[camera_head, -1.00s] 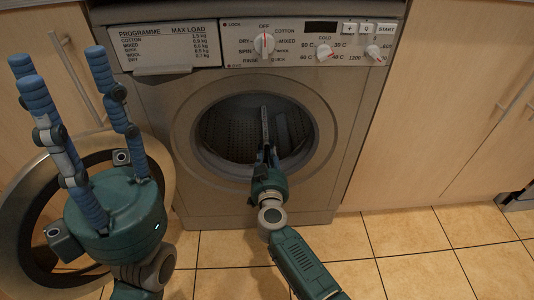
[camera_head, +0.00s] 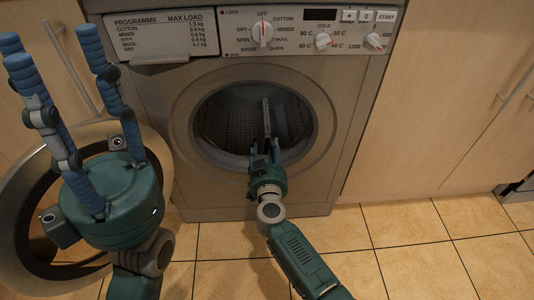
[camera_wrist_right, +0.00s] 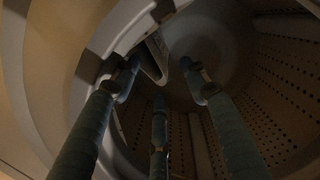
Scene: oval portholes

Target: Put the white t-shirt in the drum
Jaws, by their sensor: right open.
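The drum (camera_head: 225,125) is the dark perforated hollow inside the washing machine's round opening, and its holed wall fills the right of the right wrist view (camera_wrist_right: 280,95). My right gripper (camera_head: 265,148) is at the lower part of the opening with its fingers pointing inward. Its fingers are spread apart and nothing shows between them in the right wrist view (camera_wrist_right: 160,80). My left gripper (camera_head: 55,50) is raised at the left in front of the machine's door, fingers up, open and empty. I cannot make out the white t-shirt in either view; the drum's dim inside is partly hidden.
The round door (camera_head: 20,215) stands swung open at the left, behind my left gripper. The control panel (camera_head: 300,35) is above the opening. Wooden cupboards (camera_head: 440,100) flank the machine. The tiled floor (camera_head: 420,240) at the right is clear.

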